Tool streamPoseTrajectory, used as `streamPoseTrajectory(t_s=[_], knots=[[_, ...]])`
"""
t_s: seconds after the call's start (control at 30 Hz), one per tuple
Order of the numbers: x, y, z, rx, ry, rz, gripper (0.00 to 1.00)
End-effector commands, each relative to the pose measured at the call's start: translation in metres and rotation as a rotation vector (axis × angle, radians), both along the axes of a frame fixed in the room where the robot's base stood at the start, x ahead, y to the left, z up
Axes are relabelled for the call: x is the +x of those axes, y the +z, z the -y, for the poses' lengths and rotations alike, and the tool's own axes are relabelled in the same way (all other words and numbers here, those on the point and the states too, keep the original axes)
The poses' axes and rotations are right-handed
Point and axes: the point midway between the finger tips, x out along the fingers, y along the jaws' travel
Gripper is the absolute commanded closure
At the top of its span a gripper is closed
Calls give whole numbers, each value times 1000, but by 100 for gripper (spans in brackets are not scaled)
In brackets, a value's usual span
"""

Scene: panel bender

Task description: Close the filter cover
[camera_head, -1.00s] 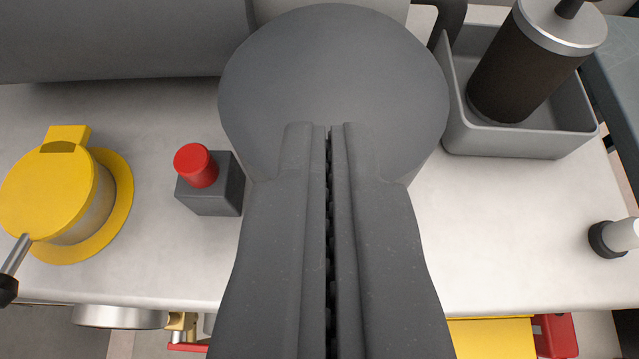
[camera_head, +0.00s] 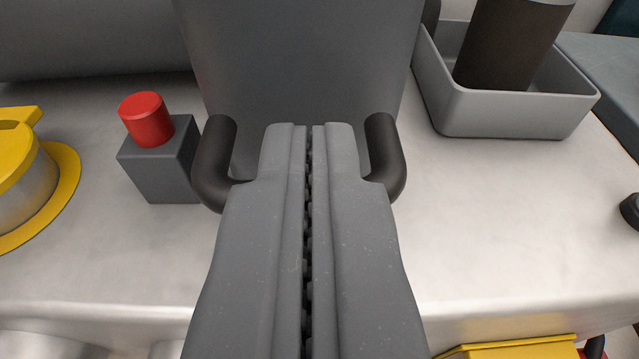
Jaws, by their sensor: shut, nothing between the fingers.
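A large grey rounded body (camera_head: 300,60), which appears to be the filter housing or its cover, stands at the top centre. A dark curved handle (camera_head: 212,165) shows on both sides of my gripper, in front of that body. My gripper (camera_head: 310,128) is shut and empty, its fingers pointing at the grey body and hiding the handle's middle. I cannot tell whether the fingers touch the handle or the body. The top of the grey body is out of view, so I cannot tell how the cover stands.
A red button (camera_head: 146,120) on a grey box (camera_head: 160,165) stands left of my gripper. A yellow-capped fitting (camera_head: 15,150) is at the left edge. A grey tray (camera_head: 520,115) holding a dark cylinder (camera_head: 508,45) is at right.

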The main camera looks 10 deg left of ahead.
Motion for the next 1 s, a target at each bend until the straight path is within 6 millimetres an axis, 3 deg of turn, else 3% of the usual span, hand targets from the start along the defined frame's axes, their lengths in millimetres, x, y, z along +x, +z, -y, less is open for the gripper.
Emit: streamPoseTrajectory(t_s=[0.03, 0.7, 0.87, 1.0], knots=[[0, -9, -1, -1, 2, -16, 100], [-3, -26, -14, -4, 24, -49, 100], [-2, -21, -15, -5, 26, -50, 100], [0, -5, -16, -3, 25, -40, 100]])
